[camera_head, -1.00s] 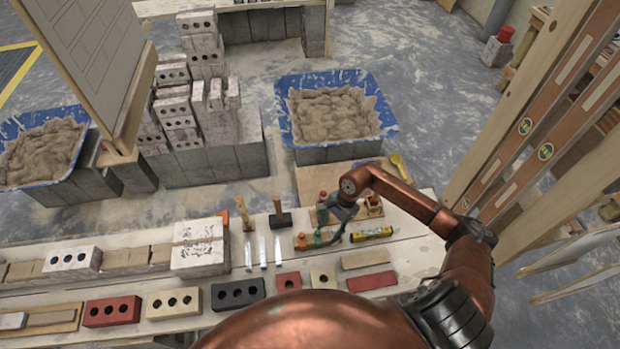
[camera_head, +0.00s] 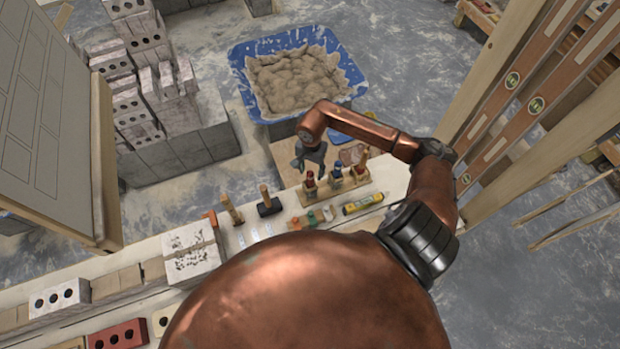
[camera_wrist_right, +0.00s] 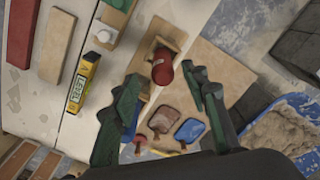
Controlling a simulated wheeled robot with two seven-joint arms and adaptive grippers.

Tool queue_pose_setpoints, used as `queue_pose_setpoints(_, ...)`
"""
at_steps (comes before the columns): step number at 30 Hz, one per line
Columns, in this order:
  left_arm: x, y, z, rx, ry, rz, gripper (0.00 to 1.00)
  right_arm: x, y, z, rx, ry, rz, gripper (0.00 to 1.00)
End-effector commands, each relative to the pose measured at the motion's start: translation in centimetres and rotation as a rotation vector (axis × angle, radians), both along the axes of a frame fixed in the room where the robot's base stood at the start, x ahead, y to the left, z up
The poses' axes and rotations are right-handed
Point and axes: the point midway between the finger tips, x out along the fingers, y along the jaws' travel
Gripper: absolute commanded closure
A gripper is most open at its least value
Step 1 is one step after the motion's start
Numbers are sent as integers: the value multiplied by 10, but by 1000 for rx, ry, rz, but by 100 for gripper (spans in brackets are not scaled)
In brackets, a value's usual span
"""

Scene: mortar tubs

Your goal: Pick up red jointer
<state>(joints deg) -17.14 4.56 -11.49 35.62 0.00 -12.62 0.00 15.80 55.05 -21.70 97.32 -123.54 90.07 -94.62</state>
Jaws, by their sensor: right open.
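The red jointer (camera_head: 310,183) stands upright in a small wooden rack (camera_head: 345,189) on the bench, at the left end of a short row of handles. In the right wrist view its red handle end (camera_wrist_right: 162,67) shows between the fingertips. My right gripper (camera_head: 310,163) is open, pointing down just above the red handle. In the wrist view its dark green fingers (camera_wrist_right: 163,78) lie on either side of the handle. I cannot tell whether they touch it. The lower part of the jointer is hidden. My left gripper is not in view.
A yellow level (camera_head: 363,203) lies in front. A blue mortar tub (camera_head: 240,75) stands behind the bench.

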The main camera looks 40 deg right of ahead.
Motion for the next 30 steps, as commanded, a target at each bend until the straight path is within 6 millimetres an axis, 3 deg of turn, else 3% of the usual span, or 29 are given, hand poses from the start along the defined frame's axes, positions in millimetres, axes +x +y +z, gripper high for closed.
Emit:
queue_pose_setpoints(10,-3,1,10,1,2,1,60,2,2,-44,3,1,-2,59)
queue_pose_setpoints(20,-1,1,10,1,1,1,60,2,0,-51,0,-1,-3,59)
queue_pose_setpoints(30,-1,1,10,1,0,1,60,1,0,-51,0,-1,-3,83)
